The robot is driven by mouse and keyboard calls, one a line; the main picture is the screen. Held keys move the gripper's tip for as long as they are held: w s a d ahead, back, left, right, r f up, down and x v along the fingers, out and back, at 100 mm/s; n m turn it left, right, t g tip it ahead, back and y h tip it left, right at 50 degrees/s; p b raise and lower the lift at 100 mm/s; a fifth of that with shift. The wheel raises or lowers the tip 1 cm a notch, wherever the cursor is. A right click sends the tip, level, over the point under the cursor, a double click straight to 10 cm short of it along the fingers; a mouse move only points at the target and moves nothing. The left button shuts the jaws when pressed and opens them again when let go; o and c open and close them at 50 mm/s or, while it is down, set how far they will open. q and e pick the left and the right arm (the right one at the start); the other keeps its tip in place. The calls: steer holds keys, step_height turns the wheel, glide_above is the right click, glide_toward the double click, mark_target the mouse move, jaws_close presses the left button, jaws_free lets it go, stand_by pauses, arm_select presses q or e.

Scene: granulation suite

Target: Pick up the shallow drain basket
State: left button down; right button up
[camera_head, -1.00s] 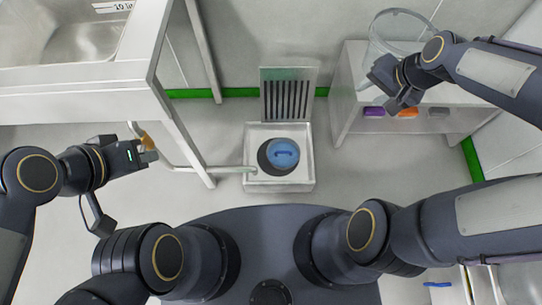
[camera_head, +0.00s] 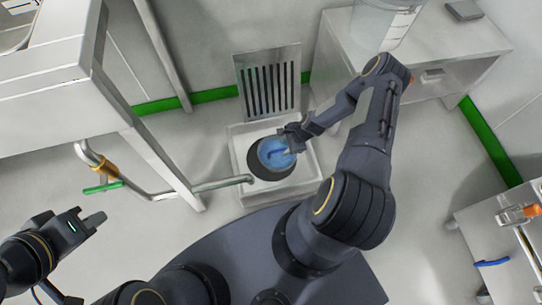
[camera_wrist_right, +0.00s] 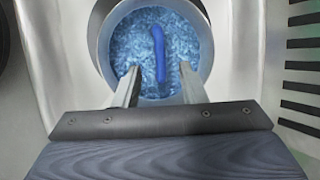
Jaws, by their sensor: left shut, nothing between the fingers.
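The shallow drain basket (camera_head: 270,158) is a round blue piece with a raised blue handle. It sits in a dark round opening in a pale square floor basin. It also shows in the right wrist view (camera_wrist_right: 132,42), where the handle (camera_wrist_right: 159,58) stands between the fingers. My right gripper (camera_head: 288,143) is above the basket, open, with one finger on each side of the handle (camera_wrist_right: 158,78) and a gap on both sides. The finger height above the basket is hard to tell. My left gripper (camera_head: 96,218) is shut and empty at the far left, away from the basin.
The basin rim (camera_head: 243,196) surrounds the opening. A slotted metal grate (camera_head: 268,84) leans at the wall behind it. A pipe (camera_head: 160,192) with a green-handled valve (camera_head: 103,187) ends over the basin's left side. A metal cabinet (camera_head: 450,80) stands at the right.

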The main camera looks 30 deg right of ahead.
mark_target(278, 151)
steer(key=b+x, duration=0.3)
steer(key=x, duration=0.4)
steer(key=shift+a+f, duration=0.1)
steer(key=shift+f, duration=0.05)
jaws_close()
